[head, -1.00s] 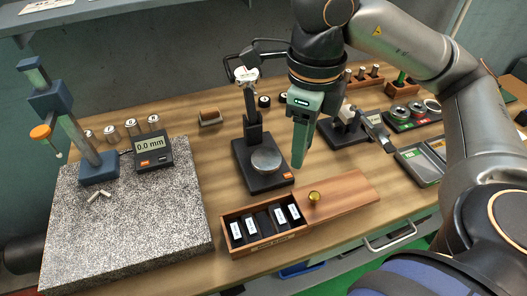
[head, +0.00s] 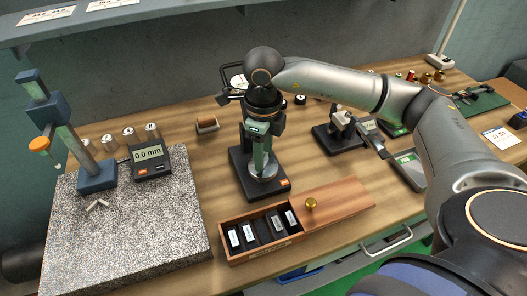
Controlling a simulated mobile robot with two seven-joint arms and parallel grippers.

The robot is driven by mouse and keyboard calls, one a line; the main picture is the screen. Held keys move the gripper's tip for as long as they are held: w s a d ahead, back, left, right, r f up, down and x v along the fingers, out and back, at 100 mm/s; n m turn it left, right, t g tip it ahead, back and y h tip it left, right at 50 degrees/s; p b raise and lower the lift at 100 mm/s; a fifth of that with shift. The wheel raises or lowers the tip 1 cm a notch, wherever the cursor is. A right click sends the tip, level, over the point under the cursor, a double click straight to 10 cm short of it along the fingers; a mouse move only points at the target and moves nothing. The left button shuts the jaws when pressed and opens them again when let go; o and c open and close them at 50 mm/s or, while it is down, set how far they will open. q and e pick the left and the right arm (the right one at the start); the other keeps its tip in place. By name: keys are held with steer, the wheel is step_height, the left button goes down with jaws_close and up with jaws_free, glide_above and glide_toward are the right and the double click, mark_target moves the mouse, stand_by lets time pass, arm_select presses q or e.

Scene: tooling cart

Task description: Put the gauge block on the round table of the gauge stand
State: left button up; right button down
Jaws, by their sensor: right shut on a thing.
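The gauge stand (head: 281,188) has a dark base with an orange label and a pale round table (head: 271,174). My right gripper (head: 262,172) points down over this table, its green fingers in front of the stand's column. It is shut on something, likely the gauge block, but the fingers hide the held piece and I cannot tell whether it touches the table. My left gripper is not in view.
An open wooden box (head: 228,253) of black-and-white blocks, with an empty-looking middle slot, stands in front; its lid (head: 335,203) with a brass knob lies to the right. A granite plate (head: 140,235) with a digital gauge (head: 150,160) is left. A second small stand (head: 330,140) is right.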

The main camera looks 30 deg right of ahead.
steer(key=shift+f, duration=0.1)
steer(key=shift+f, duration=0.15)
steer(key=shift+c, duration=2.2)
jaws_free()
step_height(320, 180, up, 12)
steer(key=shift+r, duration=0.2)
